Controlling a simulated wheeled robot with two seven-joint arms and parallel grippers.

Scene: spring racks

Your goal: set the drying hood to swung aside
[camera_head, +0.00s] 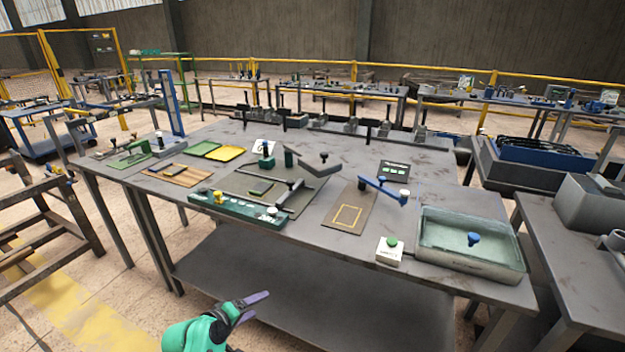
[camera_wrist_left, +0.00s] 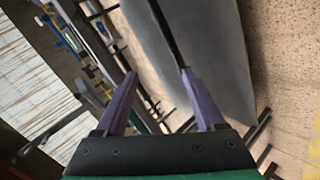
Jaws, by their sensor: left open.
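No part is labelled as the drying hood. A dark grey slanted plate (camera_head: 318,163) with a black knobbed bar below it stands over a grey mat near the table's middle. A blue swing arm (camera_head: 383,188) with a white end reaches over the right side of a brown mat (camera_head: 347,218) with a yellow outline. I cannot tell for certain which is the hood. My left gripper (camera_head: 257,305), green with purple fingers, is low in front of the table, apart from everything on it. Its fingers are spread and empty in the left wrist view (camera_wrist_left: 158,72). My right gripper is not visible.
The grey table (camera_head: 300,135) has a lower shelf (camera_head: 310,285). Another table (camera_head: 580,255) stands at right.

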